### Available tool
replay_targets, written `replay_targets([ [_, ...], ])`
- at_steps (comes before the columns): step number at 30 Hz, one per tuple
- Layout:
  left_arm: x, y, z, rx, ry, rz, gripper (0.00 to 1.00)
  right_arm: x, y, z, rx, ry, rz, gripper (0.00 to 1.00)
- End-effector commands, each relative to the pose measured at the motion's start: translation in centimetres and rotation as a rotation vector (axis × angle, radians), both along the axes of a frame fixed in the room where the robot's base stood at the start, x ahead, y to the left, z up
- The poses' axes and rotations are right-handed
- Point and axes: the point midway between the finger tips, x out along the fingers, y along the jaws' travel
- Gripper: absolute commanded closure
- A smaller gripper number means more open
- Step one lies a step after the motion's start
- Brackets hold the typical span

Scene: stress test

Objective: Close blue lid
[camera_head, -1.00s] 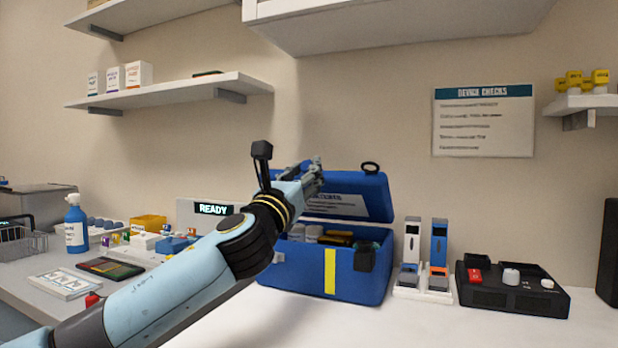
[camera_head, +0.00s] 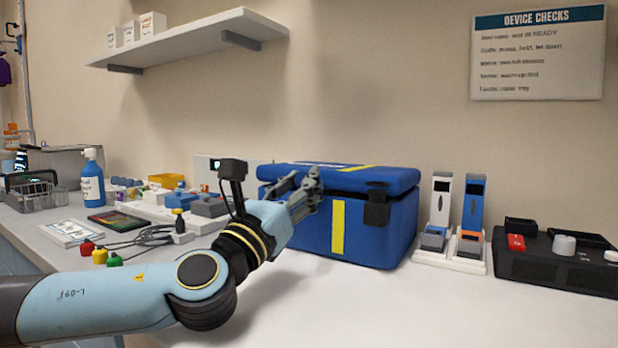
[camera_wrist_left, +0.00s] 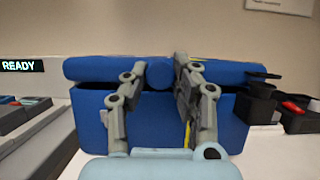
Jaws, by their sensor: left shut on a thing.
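The blue box (camera_head: 375,235) stands on the white counter, with a yellow stripe on its front and a black latch at its front right. Its blue lid (camera_head: 350,177) is down over the box, with a thin dark gap showing along its front edge. My left gripper (camera_head: 310,184) is at the lid's front edge, left of the yellow stripe. In the left wrist view, the fingers of my left gripper (camera_wrist_left: 155,70) stand either side of a rounded blue part at the front of the lid (camera_wrist_left: 225,72). The fingertips' contact is partly hidden. My right gripper is not in view.
Two upright grey and blue devices (camera_head: 455,220) stand in a white holder right of the box, beside a black control panel (camera_head: 555,262). Left are cables with coloured ends (camera_head: 115,258), a blue bottle (camera_head: 92,182) and trays. The front counter is clear.

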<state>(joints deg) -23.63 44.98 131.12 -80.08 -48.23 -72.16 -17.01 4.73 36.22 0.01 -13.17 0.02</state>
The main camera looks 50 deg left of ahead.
Motion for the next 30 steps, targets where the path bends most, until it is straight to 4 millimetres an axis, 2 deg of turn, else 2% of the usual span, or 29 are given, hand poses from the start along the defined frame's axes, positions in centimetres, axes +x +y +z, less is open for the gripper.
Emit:
replay_targets([
  [10, 0.0, 0.1, -0.2, -0.002, 0.005, 0.000, 1.00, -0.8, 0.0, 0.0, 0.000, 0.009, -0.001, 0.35],
  [11, 0.0, 0.1, -0.2, -0.002, 0.005, 0.000, 0.72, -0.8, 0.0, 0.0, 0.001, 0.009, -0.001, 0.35],
  [16, 0.0, 0.0, -0.1, -0.001, 0.003, 0.000, 0.50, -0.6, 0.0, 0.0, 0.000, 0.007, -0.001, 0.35],
  [25, -0.2, 0.0, -0.2, -0.001, 0.002, 0.000, 0.50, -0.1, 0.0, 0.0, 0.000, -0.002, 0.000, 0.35],
  [30, -2.0, -0.6, -1.2, -0.002, 0.007, 0.001, 0.50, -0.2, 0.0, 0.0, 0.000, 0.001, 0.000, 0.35],
])
